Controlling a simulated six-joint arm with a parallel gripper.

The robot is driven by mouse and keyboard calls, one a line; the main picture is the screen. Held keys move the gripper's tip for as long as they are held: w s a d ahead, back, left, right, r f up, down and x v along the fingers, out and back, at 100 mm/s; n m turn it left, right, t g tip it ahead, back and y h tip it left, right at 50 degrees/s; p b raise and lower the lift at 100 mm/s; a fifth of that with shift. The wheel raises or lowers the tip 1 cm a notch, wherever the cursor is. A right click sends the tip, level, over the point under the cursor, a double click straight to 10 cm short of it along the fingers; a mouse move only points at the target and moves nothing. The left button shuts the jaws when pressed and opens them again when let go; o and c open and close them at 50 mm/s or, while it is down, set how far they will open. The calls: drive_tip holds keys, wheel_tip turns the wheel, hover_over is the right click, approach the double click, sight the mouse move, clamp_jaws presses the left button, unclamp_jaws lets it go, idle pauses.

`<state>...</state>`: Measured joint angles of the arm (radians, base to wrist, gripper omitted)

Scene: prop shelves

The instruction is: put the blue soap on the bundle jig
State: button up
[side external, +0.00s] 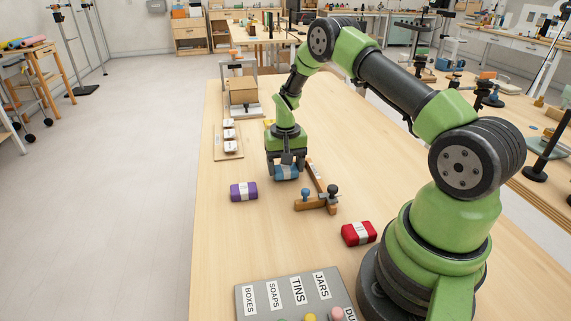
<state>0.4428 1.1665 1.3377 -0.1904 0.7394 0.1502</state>
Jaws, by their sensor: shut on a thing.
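My gripper (286,165) points down over the table and is shut on the blue soap (287,173), a blue block with a pale band. The fingers hide part of the soap. The bundle jig (315,204) looks to be the L-shaped wooden piece with a blue knob and black knobs. The soap is just left of the jig's long rail (314,174) and behind its short front bar. I cannot tell whether the soap touches the table or the rail.
A purple soap (244,191) lies to the left and a red soap (358,233) in front to the right. A grey label board (290,292) is at the front. A wooden board (229,153) with several wrapped blocks and a press-like stand (241,106) are behind.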

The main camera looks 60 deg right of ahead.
sight(286, 168)
drive_tip(key=shift+f, duration=0.45)
idle(0.3)
drive_tip(key=o, duration=1)
drive_tip(key=shift+r, duration=3.05)
